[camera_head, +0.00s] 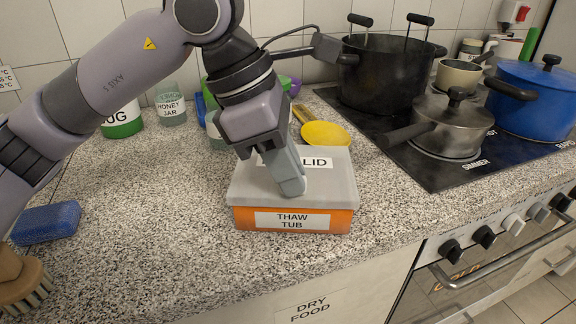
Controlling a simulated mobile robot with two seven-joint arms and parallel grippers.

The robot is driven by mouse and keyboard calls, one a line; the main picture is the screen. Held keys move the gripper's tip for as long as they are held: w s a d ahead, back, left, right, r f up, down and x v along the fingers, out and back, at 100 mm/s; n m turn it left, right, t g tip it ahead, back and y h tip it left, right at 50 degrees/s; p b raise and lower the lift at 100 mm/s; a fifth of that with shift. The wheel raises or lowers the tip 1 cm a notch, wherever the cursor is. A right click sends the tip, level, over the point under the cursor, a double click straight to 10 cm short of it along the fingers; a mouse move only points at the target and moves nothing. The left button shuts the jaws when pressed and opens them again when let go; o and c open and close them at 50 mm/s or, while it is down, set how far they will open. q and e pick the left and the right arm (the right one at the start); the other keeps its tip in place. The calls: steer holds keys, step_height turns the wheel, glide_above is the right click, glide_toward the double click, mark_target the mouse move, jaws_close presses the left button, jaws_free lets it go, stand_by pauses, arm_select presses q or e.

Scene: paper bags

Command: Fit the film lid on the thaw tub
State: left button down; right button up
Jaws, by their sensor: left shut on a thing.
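The thaw tub (243,220) is an orange box with a white label, standing on the speckled counter. The grey film lid (335,183) lies over its top, roughly lined up with the tub's edges; I cannot tell whether it is fully seated. My left gripper (292,188) points down onto the lid, its fingers covering part of the lid's label. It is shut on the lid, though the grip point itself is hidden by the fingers. My right gripper is not in view.
A hob (433,172) with a black pot (385,80), a steel saucepan (452,125) and a blue pot (532,100) stands to the right. A yellow spoon (326,134) lies behind the tub. A blue sponge (46,222) and a brush (22,280) are at left. Counter left of the tub is clear.

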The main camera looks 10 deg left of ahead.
arm_select(q)
steer(key=shift+f+b, duration=0.65)
steer(key=shift+b, duration=0.1)
stand_by(0.9)
stand_by(0.8)
steer(key=c, duration=0.5)
jaws_free()
steer(key=shift+c, duration=0.2)
steer(key=shift+r+p, duration=2.5)
steer(key=shift+r, duration=1.05)
